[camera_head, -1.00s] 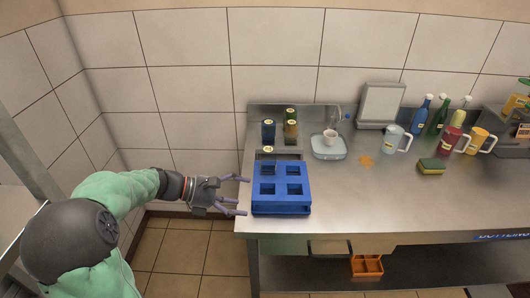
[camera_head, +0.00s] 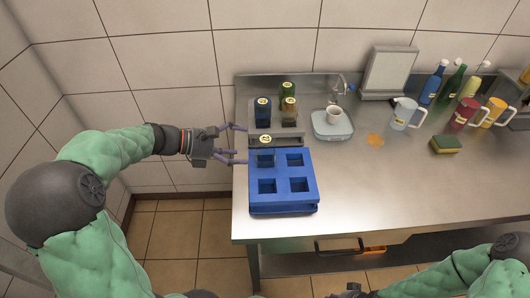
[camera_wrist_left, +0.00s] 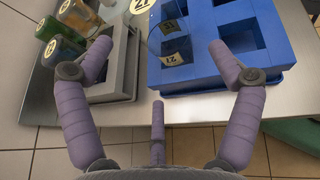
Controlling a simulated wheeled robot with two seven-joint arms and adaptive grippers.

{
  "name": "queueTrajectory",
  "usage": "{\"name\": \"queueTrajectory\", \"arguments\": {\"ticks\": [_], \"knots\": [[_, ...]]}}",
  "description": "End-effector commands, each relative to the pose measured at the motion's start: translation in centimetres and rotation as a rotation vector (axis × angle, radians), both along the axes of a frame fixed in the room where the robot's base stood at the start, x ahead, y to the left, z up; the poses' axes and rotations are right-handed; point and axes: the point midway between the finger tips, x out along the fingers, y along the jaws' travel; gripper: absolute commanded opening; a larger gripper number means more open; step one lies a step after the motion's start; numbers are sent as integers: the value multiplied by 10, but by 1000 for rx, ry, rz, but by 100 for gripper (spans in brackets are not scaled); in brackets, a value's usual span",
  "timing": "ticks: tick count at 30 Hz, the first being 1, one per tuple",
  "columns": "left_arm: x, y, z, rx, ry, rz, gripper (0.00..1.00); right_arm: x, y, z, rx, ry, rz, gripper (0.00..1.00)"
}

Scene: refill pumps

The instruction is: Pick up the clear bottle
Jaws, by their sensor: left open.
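The clear bottle (camera_wrist_left: 169,36) is a see-through, bluish bottle with a pale numbered label. It stands in a compartment of the blue crate (camera_wrist_left: 196,68), and in the head view its pale cap (camera_head: 265,139) shows at the crate's back left compartment. My left gripper (camera_head: 243,145) is open and empty at the left side of the crate's back part. In the left wrist view its spread fingers (camera_wrist_left: 160,60) point toward the bottle, with the bottle beyond and between them, not touched.
A grey rack (camera_head: 270,130) with several dark, green and amber bottles stands just behind the crate. A pale basin (camera_head: 333,124) with a cup is to its right. Pitchers, tall bottles and a sponge (camera_head: 446,144) are farther right. The counter's front middle is clear.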

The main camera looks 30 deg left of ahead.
Motion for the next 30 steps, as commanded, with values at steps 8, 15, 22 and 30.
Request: {"name": "queueTrajectory", "arguments": {"ticks": [8,15,22,30], "knots": [[13,-13,-6,1,-1,-1,91,0,0,-9,0,0,1,40],[35,-34,-14,-1,-1,-3,91,0,0,-28,0,0,1,40],[45,-44,-18,0,0,0,91,0,0,-32,0,0,1,40],[45,-44,-17,0,0,1,68,0,0,-31,0,-1,1,40]]}}
